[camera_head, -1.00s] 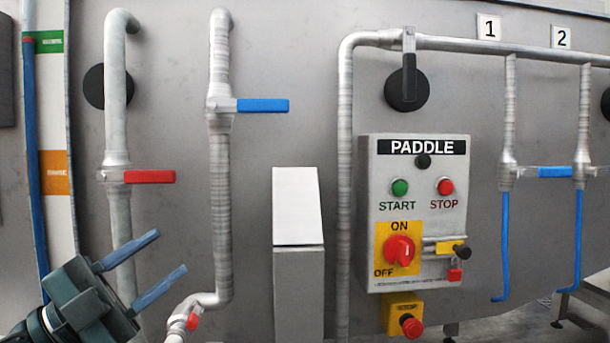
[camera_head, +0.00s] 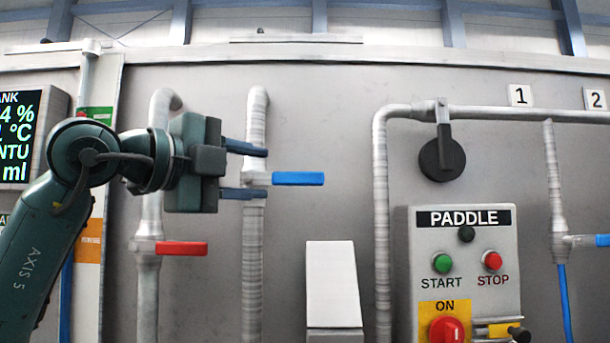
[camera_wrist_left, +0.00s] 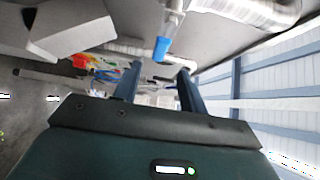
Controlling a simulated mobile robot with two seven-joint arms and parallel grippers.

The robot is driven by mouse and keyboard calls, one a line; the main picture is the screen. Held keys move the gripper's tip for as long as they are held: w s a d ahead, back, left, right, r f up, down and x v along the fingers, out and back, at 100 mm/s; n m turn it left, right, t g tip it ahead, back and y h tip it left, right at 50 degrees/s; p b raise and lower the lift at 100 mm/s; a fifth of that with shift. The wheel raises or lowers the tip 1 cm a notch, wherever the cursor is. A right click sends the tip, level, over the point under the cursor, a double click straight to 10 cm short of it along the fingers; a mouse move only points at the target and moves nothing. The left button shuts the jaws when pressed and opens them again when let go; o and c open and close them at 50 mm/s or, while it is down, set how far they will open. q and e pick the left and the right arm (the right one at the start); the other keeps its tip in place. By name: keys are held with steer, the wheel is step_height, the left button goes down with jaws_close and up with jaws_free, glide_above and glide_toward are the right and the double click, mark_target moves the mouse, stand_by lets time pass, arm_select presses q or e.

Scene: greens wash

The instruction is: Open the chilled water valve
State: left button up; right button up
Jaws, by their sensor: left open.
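The blue valve handle (camera_head: 298,178) lies horizontal, pointing right from a vertical grey pipe (camera_head: 254,245) on the steel wall. It also shows in the left wrist view (camera_wrist_left: 162,47), just beyond and between my fingertips. My left gripper (camera_head: 266,172) is open, with one dark blue finger above and one below the handle's level. My right gripper is not in view.
A red valve handle (camera_head: 181,248) points right on the pipe to the left, below my gripper. The paddle control box (camera_head: 408,268) and a white-topped box (camera_head: 332,285) are to the right. A black round knob (camera_head: 442,160) sits above the control box.

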mark_target(297, 178)
arm_select(q)
steer(key=p+x, duration=0.2)
steer(key=x, duration=0.8)
steer(key=shift+p, duration=0.4)
steer(key=shift+f, duration=0.1)
jaws_close()
